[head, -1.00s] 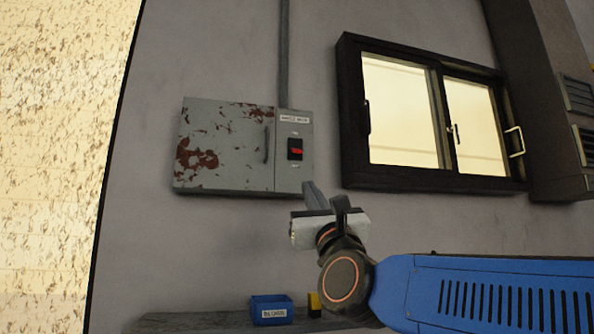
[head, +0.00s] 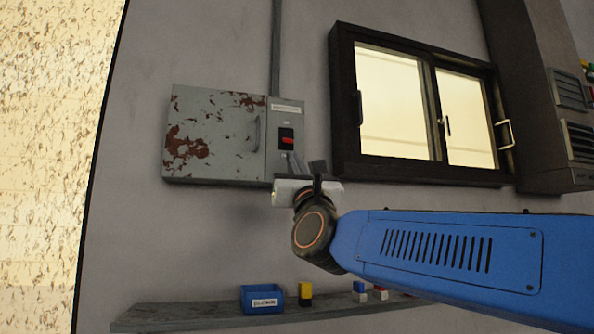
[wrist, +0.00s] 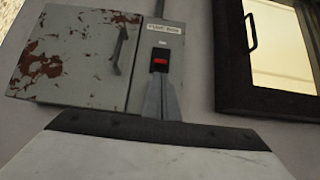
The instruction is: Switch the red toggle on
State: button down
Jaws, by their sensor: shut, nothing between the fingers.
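The red toggle (head: 287,141) sits in a black switch plate on the right part of a grey, rust-patched metal box on the wall. It also shows in the wrist view (wrist: 161,62), below a small "ON" style label and a larger label plate. My gripper (head: 292,160) is shut and empty, with its fingertips just below the switch plate. In the wrist view the shut fingers (wrist: 160,82) point up at the plate's lower edge. I cannot tell whether the fingertips touch it.
The grey box (head: 215,135) has a closed door with a handle. A dark-framed window (head: 342,110) is to its right, and a conduit (head: 276,45) runs up above it. A shelf (head: 170,318) below holds a blue bin (head: 262,299) and small blocks.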

aim_at(288, 140)
jog(key=shift+x, duration=1.85)
jog(key=shift+s+d+r+g, duration=0.1)
jog(key=shift+s+r+g, duration=0.25)
jog(key=shift+g, duration=0.35)
jog(key=shift+s+r, duration=0.1)
jog(key=shift+s, duration=0.05)
jog(key=shift+s+d+r, duration=0.1)
jog(key=shift+s+r, duration=0.2)
jog(key=shift+r, duration=0.25)
jog(key=shift+s+d+r, duration=0.1)
jog(key=shift+s+r, duration=0.15)
jog(key=shift+r, duration=0.3)
jog(key=shift+s, duration=0.1)
